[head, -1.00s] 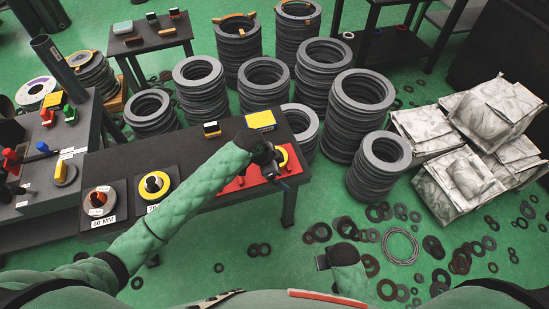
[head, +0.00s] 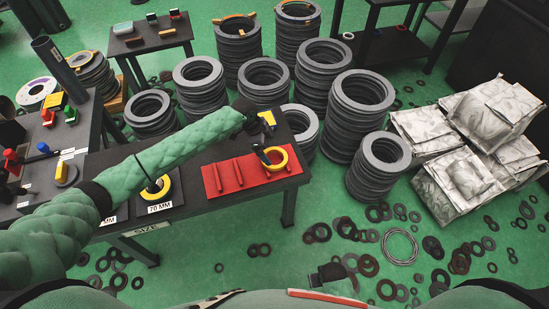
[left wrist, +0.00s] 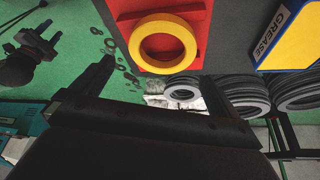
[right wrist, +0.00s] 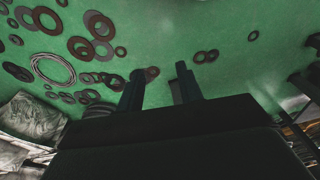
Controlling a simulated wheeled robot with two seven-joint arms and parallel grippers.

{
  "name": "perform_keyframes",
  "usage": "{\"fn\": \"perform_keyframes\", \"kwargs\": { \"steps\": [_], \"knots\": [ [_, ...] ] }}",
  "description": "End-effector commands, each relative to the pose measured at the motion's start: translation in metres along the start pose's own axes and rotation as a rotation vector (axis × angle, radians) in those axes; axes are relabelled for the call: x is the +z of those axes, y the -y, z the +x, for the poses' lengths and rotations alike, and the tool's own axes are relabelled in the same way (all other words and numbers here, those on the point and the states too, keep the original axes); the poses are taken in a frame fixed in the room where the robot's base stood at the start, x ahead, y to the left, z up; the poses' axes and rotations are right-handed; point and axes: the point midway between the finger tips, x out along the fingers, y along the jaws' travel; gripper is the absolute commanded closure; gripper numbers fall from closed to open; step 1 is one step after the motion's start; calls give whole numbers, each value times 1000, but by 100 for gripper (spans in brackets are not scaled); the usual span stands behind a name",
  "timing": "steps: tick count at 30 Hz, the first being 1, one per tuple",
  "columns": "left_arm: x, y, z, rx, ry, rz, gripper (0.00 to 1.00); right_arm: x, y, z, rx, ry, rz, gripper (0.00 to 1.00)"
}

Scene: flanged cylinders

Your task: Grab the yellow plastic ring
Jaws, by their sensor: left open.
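A yellow ring (head: 280,152) lies on the red mat (head: 228,184) at the table's right end. The left wrist view shows the ring (left wrist: 144,43) flat on red, clear of the fingers. My left gripper (head: 261,152) is open and empty, at the ring's left side in the head view and hiding part of it. I cannot tell whether it touches. A second yellow ring (head: 163,197) sits on the 70 MM pad, partly behind my left arm. My right gripper (head: 326,277) is over the floor; its fingers (right wrist: 160,90) stand apart with nothing between them.
Red bars (head: 240,172) lie on the mat. A yellow and blue grease box (left wrist: 290,35) stands beside it, mostly hidden in the head view. Stacks of grey rings (head: 360,100) stand behind the table. Loose dark rings (head: 320,231) litter the floor. White bags (head: 465,175) are piled at the right.

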Motion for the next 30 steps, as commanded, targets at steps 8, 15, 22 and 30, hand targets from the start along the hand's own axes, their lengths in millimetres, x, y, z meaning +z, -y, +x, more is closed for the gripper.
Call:
{"fn": "perform_keyframes", "kwargs": {
  "steps": [8,15,22,30],
  "knots": [
    [1,0,16,1,1,-1,0,9,-5,21,7,-2,-2,64],
    [4,2,39,1,1,-1,0,19,-13,54,18,-17,-8,64],
    [5,2,57,0,1,0,0,25,-17,70,24,-27,-11,64],
    [5,2,59,0,1,0,2,25,-18,71,24,-28,-12,64]
  ]
}}
